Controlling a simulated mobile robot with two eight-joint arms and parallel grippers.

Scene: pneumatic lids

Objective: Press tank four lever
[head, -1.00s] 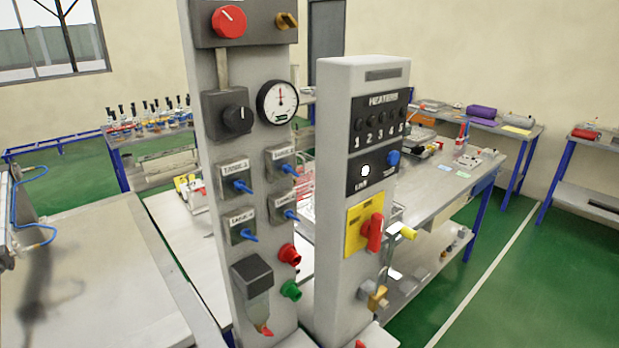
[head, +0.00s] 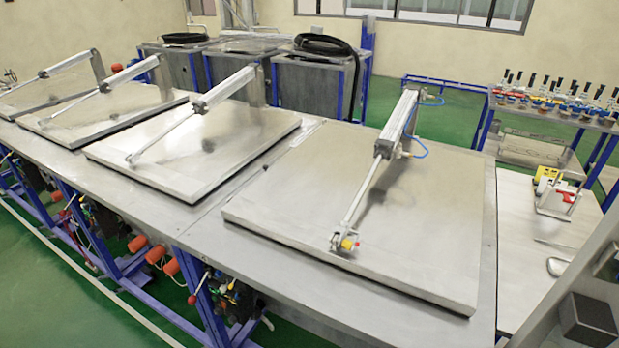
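The tank four lever is not in the current view. Only part of a grey control column (head: 560,300) with dark boxes (head: 587,322) shows at the lower right edge. Several flat metal tank lids run in a row along the bench: the nearest lid (head: 290,220) is at the right, another (head: 245,130) is left of it, and more lie farther left. All lie flat on the bench. Neither of my grippers is in view.
Blue frames, red parts and hoses show under the bench. Green floor is clear at lower left.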

